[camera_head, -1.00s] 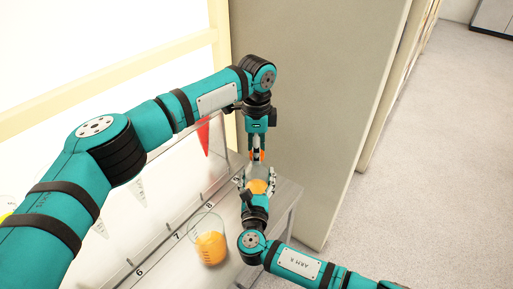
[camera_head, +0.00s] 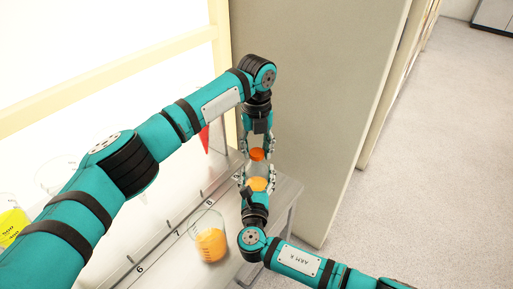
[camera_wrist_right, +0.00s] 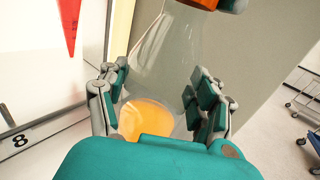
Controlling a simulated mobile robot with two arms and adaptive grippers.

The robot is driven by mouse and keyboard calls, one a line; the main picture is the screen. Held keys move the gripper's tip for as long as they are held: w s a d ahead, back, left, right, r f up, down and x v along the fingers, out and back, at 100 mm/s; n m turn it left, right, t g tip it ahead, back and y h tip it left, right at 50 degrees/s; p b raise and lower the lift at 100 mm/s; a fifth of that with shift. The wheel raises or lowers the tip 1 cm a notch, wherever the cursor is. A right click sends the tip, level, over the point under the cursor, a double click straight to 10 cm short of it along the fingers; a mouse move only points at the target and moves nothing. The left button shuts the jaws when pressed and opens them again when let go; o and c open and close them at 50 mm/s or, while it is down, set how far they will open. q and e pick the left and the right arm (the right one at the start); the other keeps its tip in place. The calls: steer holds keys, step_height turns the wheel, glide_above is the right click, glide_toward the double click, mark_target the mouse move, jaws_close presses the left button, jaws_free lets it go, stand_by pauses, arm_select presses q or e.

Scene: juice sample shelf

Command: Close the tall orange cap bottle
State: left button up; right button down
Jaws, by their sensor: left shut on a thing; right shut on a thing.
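The bottle is a clear conical flask (camera_wrist_right: 170,55) with orange liquid in its bottom. It stands upright between the fingers of my right gripper (camera_head: 257,185), which is shut on its lower body. The orange cap (camera_head: 257,154) sits at the top of the flask's neck. Its lower edge also shows at the top of the right wrist view (camera_wrist_right: 203,3). My left gripper (camera_head: 257,147) points down from above and is shut on the cap, with one finger on each side. Whether the cap is fully seated cannot be told.
A beaker of orange liquid (camera_head: 210,243) stands on the shelf near numbers 7 and 8. A beaker of yellow liquid (camera_head: 10,222) is at the far left. A red cone shape (camera_head: 204,140) is behind my left arm. A beige panel (camera_head: 310,110) rises close behind the grippers.

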arm_select(q)
steer(key=m, duration=0.9)
steer(key=shift+r, duration=0.1)
steer(key=shift+m, duration=0.7)
steer(key=o, duration=0.7)
steer(key=shift+r, duration=2.15)
steer(key=shift+c, duration=0.2)
